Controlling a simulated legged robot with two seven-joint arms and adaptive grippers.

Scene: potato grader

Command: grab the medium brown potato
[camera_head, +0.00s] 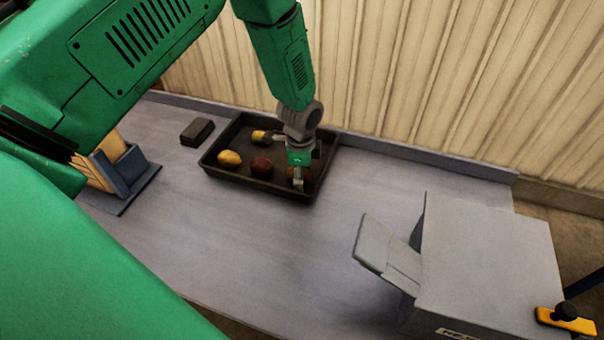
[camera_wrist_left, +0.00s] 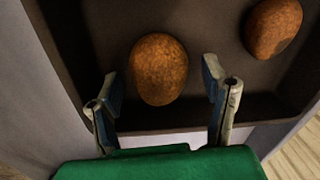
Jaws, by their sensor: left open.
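A brown potato (camera_head: 307,173) lies near the right end of the dark tray (camera_head: 236,179), partly hidden behind my left gripper (camera_head: 298,183) in the head view. In the left wrist view a brown, speckled, oval potato (camera_wrist_left: 159,69) lies on the tray floor between and just beyond the fingertips of my left gripper (camera_wrist_left: 163,88). The fingers are open, one on each side, with gaps to the potato. A second, redder brown potato (camera_wrist_left: 273,27) lies apart at the upper right there. My right gripper is in neither view.
The tray also holds a yellow potato (camera_head: 229,158), a dark red potato (camera_head: 261,166) and another yellowish one (camera_head: 262,136). A dark block (camera_head: 197,132) lies left of the tray. A grey box with a chute (camera_head: 489,260) stands at the right. The table between is clear.

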